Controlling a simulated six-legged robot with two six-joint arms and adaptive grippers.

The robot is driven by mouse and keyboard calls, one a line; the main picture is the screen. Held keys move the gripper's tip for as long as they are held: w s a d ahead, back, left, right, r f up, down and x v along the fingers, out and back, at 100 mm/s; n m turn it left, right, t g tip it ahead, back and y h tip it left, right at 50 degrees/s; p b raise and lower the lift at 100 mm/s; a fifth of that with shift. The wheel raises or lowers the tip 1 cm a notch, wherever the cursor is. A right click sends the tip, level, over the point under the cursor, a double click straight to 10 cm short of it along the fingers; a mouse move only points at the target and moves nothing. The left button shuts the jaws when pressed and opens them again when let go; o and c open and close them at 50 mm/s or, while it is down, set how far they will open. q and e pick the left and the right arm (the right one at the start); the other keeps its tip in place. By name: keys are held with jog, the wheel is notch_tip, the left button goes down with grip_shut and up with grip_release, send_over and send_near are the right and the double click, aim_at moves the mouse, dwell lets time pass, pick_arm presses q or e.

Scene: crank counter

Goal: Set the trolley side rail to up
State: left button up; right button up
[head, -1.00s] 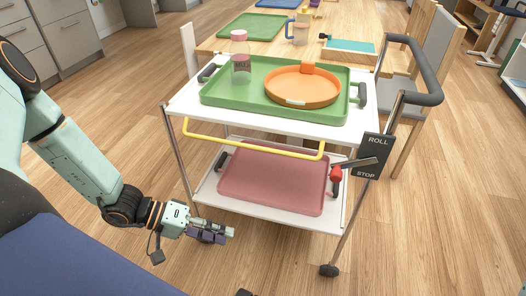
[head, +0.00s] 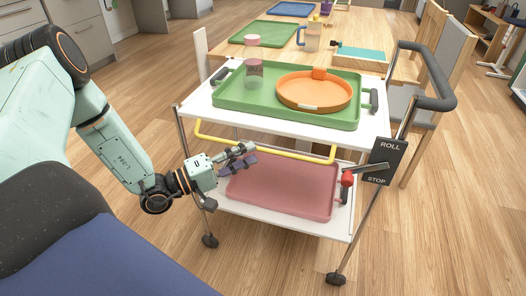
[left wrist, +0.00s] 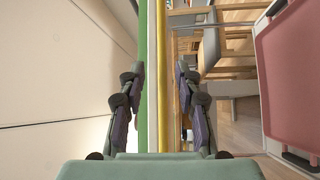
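The trolley's yellow side rail (head: 290,155) hangs low along the near side, just below the white top shelf (head: 188,108). My left gripper (head: 253,156) is at the left half of the rail, its fingers pointing right toward it. In the left wrist view my left gripper (left wrist: 160,75) is open, with its two fingers apart. The yellow rail (left wrist: 162,55) runs lengthwise through the gap between them in that picture. I cannot tell whether the fingers touch it. My right gripper is not in view.
A green tray (head: 225,103) with an orange round dish (head: 310,92) and a pink-lidded jar (head: 254,72) stands on top. A pink tray (head: 285,188) lies on the lower shelf. A ROLL/STOP plate (head: 388,160) with a red-ended lever is at right. Floor is clear front left.

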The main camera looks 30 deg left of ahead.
aim_at(259, 150)
pick_arm(q)
jog(key=shift+b+x, duration=0.65)
jog(key=shift+x, duration=1.75)
jog(key=shift+c, duration=0.3)
grip_shut()
